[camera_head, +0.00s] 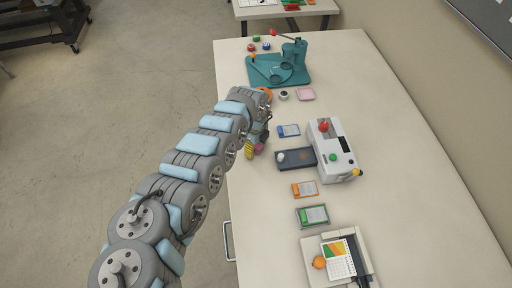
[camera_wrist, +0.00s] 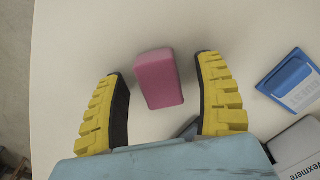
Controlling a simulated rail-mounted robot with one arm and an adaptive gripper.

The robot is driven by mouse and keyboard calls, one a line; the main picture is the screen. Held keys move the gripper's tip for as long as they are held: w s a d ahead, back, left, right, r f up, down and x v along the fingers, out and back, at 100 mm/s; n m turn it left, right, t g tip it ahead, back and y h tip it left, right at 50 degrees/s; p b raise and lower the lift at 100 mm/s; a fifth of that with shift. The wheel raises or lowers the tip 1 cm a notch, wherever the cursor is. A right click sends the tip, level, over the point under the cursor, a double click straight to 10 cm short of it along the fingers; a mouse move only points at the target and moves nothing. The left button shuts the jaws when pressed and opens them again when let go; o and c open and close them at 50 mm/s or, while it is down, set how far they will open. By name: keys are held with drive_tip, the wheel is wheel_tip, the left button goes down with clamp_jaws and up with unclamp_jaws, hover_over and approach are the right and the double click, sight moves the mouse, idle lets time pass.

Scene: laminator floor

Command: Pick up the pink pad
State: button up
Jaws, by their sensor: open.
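A pink block-like pad (camera_wrist: 158,80) lies on the pale table, between the two yellow-and-black fingers of my gripper (camera_wrist: 163,67) in the wrist view. The fingers are spread, with a gap to the pad on both sides. In the head view my gripper (camera_head: 254,148) is low over the table's left edge area, and a bit of the pink pad (camera_head: 259,148) shows beside its yellow finger; the rest is hidden. A second, lighter pink flat square (camera_head: 306,94) lies farther back, right of a small round dark-and-white item.
A blue-framed card (camera_wrist: 290,80) lies right of my gripper. A dark tray (camera_head: 295,159) and a white machine (camera_head: 333,150) with a red knob stand to the right. A teal press (camera_head: 280,70) stands at the back. The table's right side is clear.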

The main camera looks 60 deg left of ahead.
drive_tip(key=shift+c, duration=0.3)
drive_tip(key=c, duration=1.1)
drive_tip(key=shift+r, duration=0.15)
